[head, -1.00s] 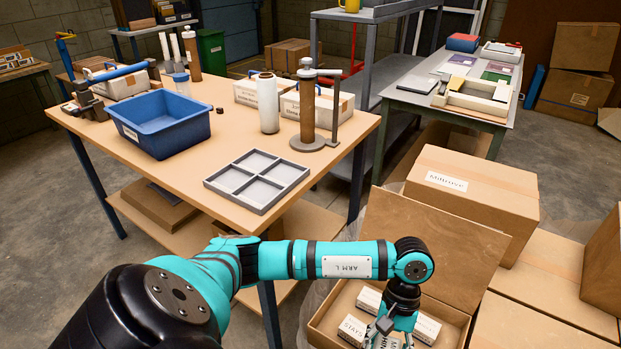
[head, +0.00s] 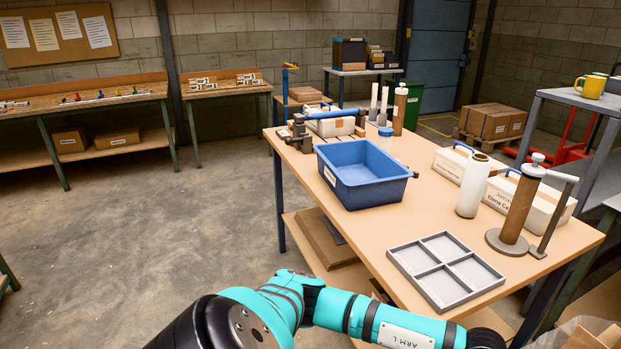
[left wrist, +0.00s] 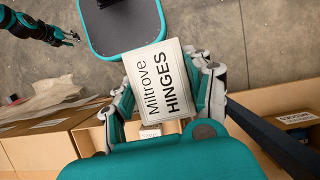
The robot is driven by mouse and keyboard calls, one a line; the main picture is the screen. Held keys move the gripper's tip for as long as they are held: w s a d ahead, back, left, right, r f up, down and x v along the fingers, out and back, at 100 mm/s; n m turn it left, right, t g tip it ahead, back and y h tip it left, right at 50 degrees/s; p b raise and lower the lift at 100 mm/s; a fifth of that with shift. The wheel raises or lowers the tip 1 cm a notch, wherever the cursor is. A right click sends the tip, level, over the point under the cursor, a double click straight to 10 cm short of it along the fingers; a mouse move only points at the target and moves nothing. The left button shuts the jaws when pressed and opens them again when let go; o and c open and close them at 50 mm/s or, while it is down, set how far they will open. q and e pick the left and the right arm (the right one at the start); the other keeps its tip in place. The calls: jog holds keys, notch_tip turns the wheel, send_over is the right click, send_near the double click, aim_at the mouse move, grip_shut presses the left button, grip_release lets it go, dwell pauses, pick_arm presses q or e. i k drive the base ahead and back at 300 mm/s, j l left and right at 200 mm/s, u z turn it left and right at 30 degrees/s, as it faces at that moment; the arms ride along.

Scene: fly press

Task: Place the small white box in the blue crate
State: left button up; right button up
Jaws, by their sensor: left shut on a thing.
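The blue crate (head: 362,178) stands upright on the wooden table in the head view, and the inside that shows looks empty. My left gripper (left wrist: 166,84) is out of the head view, with only its arm showing at the bottom. In the left wrist view it is shut on the small white box (left wrist: 160,82), whose top label reads Miltrove HINGES. The fingers grip the box on two sides, above the floor and cartons. My right gripper (left wrist: 68,38) shows small at the upper left of the left wrist view, with its fingers apart and nothing visible between them.
Floor left of the table is clear.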

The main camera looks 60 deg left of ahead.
aim_at(351, 177)
jog(key=j+u, duration=0.1)
jog(key=j, duration=0.35)
jog(key=i+j+u, duration=0.1)
jog(key=j, duration=0.35)
jog(key=i+j+u, duration=0.15)
jog(key=j, duration=0.35)
jog(key=j+u, duration=0.1)
jog(key=j, duration=0.35)
jog(key=i+j+u, duration=0.1)
jog(key=j, duration=0.3)
jog(key=i, duration=0.1)
